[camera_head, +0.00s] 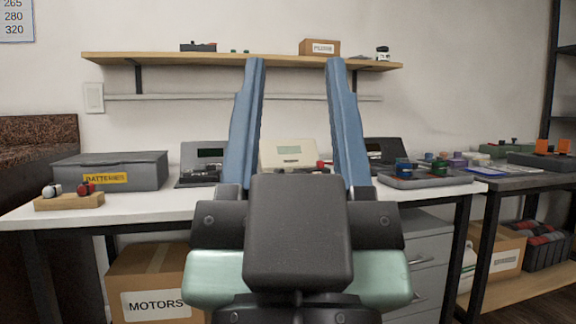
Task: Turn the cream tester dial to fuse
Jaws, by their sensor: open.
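The cream tester (289,152) stands on the white bench, seen between the two blue fingers of my gripper (295,68). Its small display is on its upper face. A bit of red shows at its lower right. Its dial and the dial's markings are hidden behind my gripper body. My gripper points up and forward in the foreground, with its fingers wide apart and nothing between them. In the picture the fingers flank the tester; I cannot tell how far away it is.
Dark grey testers stand left (207,156) and right (386,150) of the cream one. A grey batteries box (115,170) and a wooden block (70,202) are at left. A grey tray (428,180) of coloured parts is at right. A shelf (215,59) runs above.

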